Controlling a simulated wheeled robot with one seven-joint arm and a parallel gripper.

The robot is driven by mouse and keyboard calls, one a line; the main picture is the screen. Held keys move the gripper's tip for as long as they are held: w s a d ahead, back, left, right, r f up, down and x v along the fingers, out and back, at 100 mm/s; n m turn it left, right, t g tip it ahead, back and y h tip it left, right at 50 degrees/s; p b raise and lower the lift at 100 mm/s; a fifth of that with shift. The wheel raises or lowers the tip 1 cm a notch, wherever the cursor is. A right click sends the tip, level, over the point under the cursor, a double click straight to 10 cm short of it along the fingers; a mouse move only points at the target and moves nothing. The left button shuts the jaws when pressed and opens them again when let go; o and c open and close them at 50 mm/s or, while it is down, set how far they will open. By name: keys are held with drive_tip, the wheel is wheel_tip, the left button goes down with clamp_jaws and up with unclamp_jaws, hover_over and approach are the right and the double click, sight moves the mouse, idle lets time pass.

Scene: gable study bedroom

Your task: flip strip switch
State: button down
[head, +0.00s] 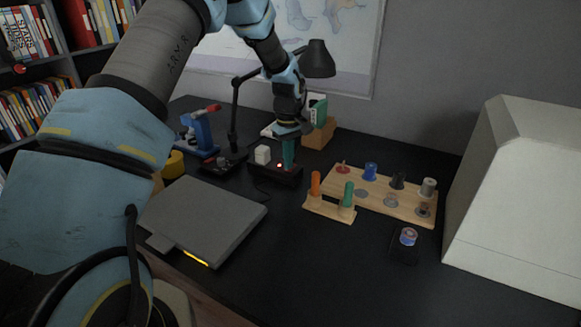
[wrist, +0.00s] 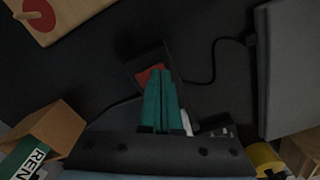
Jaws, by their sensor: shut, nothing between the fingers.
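The black power strip (head: 284,178) lies on the dark desk with a white plug block (head: 262,155) in its left part. A small red light shows on it at the switch (head: 279,166). My gripper (head: 288,168) points down over the strip's right part, its teal fingers shut and empty. In the wrist view, the fingertips (wrist: 159,70) are over the red rocker switch (wrist: 147,73) and hide part of it. The end of the strip (wrist: 140,62) shows around the switch. I cannot tell whether the tips touch it.
A grey laptop (head: 205,215) lies at the front left. A desk lamp (head: 318,60), blue tool (head: 200,132) and cardboard box (head: 318,133) stand behind. A wooden peg rack (head: 385,195) and a screwdriver stand (head: 330,209) are to the right. A large pale case (head: 520,200) fills the far right.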

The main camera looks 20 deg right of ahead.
drive_tip(key=shift+r, duration=0.1)
wheel_tip(320, 180, up, 7)
drive_tip(key=p, duration=0.4)
drive_tip(key=shift+p, duration=0.3)
idle(0.4)
drive_tip(key=s+a+r+m, duration=0.1)
drive_tip(key=a+r, duration=0.2)
drive_tip(key=a, duration=0.6)
drive_tip(key=s+a+r, duration=0.1)
drive_tip(key=a+r, duration=0.3)
drive_tip(key=a, duration=0.5)
drive_tip(key=s+a+r+m+t, duration=0.1)
drive_tip(key=s+a+r+m, duration=0.1)
drive_tip(key=s+a, duration=1.1)
drive_tip(key=a, duration=0.4)
drive_tip(key=shift+s+r+t, duration=0.15)
drive_tip(key=shift+r+t, duration=0.15)
drive_tip(key=shift+r, duration=0.05)
